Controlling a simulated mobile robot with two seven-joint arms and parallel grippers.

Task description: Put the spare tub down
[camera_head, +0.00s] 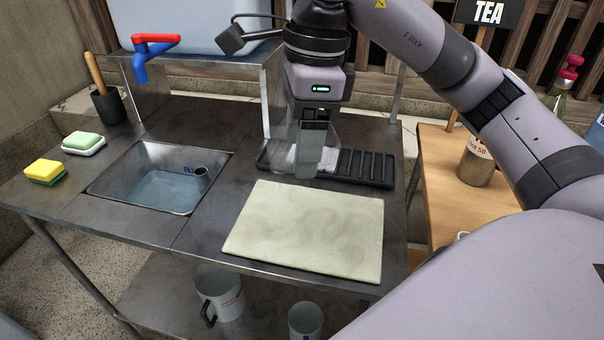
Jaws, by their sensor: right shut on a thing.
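My right gripper (312,145) reaches down from above over the steel counter. It is shut on a clear, see-through tub (284,147), which looks roughly upright. The tub is at the left part of a black ribbed drying rack (366,167). I cannot tell whether its base touches the rack. The gripper hides part of the tub. My left gripper is not in view.
A pale mat (305,232) lies bare in front of the rack. A large blue container (190,28) with a red-handled tap stands behind. A wooden table (440,185) is at right.

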